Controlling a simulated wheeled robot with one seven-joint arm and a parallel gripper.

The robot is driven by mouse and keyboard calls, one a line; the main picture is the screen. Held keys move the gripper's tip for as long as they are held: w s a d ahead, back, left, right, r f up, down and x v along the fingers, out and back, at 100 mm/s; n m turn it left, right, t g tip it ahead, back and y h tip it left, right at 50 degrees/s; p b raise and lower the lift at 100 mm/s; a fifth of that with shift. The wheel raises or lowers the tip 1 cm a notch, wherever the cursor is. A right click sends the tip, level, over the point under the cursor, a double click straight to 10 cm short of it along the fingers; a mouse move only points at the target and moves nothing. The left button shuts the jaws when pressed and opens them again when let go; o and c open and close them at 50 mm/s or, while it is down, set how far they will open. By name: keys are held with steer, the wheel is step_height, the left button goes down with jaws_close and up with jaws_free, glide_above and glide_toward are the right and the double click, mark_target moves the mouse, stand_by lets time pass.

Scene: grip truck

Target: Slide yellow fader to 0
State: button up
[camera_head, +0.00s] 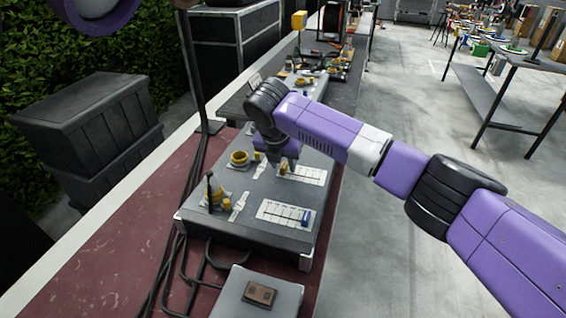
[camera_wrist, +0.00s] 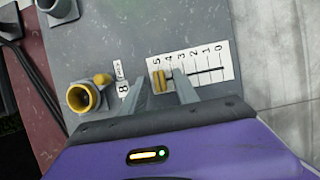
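The yellow fader (camera_wrist: 159,80) is at the left end of its white scale (camera_wrist: 206,60) in the wrist view, by the 5. The 0 end is at the right. My gripper (camera_wrist: 163,82) is over the panel with its fingers apart. I cannot tell whether either finger touches the knob. In the head view my gripper (camera_head: 283,160) hides the knob beside the far scale (camera_head: 308,175).
A second scale with a blue fader (camera_head: 306,217) is nearer on the grey panel (camera_head: 225,228). Yellow round fittings (camera_head: 239,158) and a joystick-like part (camera_head: 213,192) stand to the left. A yellow ring fitting (camera_wrist: 84,97) is left of my gripper in the wrist view.

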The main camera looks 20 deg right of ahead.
jaws_close()
stand_by(1.4)
